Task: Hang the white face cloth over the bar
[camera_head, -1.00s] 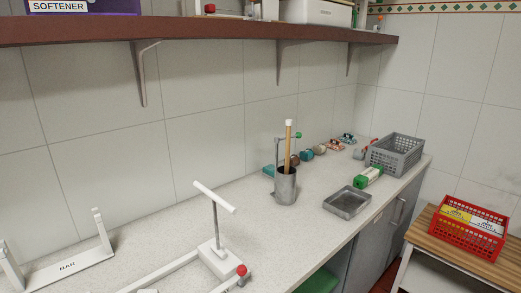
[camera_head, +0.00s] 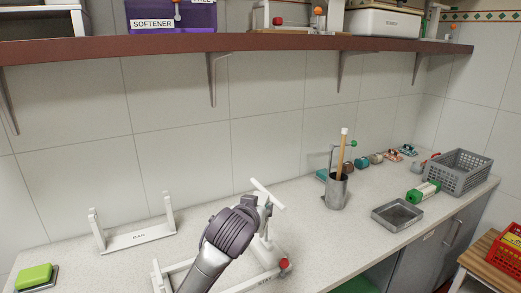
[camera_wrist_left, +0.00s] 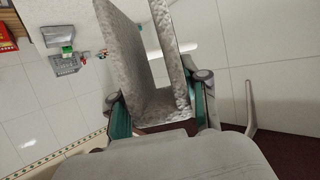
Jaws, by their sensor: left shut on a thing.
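The white face cloth (camera_wrist_left: 127,45) appears in the left wrist view as a pale, mottled sheet with two panels, folded between the fingers. My left gripper (camera_wrist_left: 160,106) is shut on it, a finger on each side. In the head view my left gripper (camera_head: 262,207) is above the counter, in front of a white T-shaped stand (camera_head: 275,200) and hiding part of it. I cannot clearly make out the cloth there. A white frame marked BAR (camera_head: 138,238), with two short uprights, stands further left, apart from the gripper. My right gripper is not in view.
A red knob (camera_head: 284,264) is on the white base. A metal pot with a wooden stick (camera_head: 336,193), a metal tray (camera_head: 397,215) and a grey basket (camera_head: 459,172) stand to the right. A green sponge (camera_head: 35,277) is at left. A brown shelf (camera_head: 300,44) runs overhead.

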